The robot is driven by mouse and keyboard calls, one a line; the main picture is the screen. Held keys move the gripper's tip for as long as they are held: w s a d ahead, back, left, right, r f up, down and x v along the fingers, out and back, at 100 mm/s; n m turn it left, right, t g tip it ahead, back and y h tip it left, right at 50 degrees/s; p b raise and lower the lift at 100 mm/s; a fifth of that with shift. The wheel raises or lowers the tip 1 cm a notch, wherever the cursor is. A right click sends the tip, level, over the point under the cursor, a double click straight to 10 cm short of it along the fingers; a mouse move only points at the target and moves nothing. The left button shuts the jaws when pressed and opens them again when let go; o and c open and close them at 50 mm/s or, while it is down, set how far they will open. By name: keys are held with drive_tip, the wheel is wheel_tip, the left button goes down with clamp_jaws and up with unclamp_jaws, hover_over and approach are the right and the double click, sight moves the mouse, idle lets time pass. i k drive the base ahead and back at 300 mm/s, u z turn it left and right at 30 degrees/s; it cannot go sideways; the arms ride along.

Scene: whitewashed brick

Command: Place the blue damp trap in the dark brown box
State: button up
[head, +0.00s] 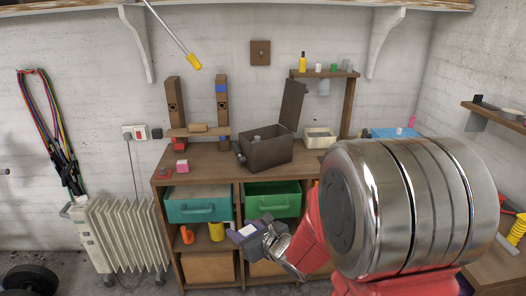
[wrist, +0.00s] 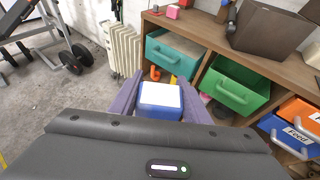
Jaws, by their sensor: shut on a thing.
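My gripper (head: 246,232) is shut on the blue damp trap (wrist: 160,100), a small blue block with a white top. Its purple fingers press on the trap's two sides in the wrist view. In the head view the gripper is low, in front of the bench drawers, and the trap's white top (head: 248,229) shows a little. The dark brown box (head: 268,153) stands on the bench top with its lid (head: 292,103) raised, above and right of my gripper. It also shows at the top of the wrist view (wrist: 265,28). The box's floor is hidden in both views.
The bench (head: 205,161) has a teal drawer (head: 198,211) and a green drawer (head: 272,205), both pulled out, below its top. A pink block (head: 182,166) sits on the bench's left end. A cream tray (head: 319,138) stands right of the box. A white radiator (head: 122,235) stands to the left.

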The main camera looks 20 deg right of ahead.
sight(277, 149)
drive_tip(key=z, duration=0.1)
drive_tip(key=i, duration=1)
drive_tip(key=u, duration=0.1)
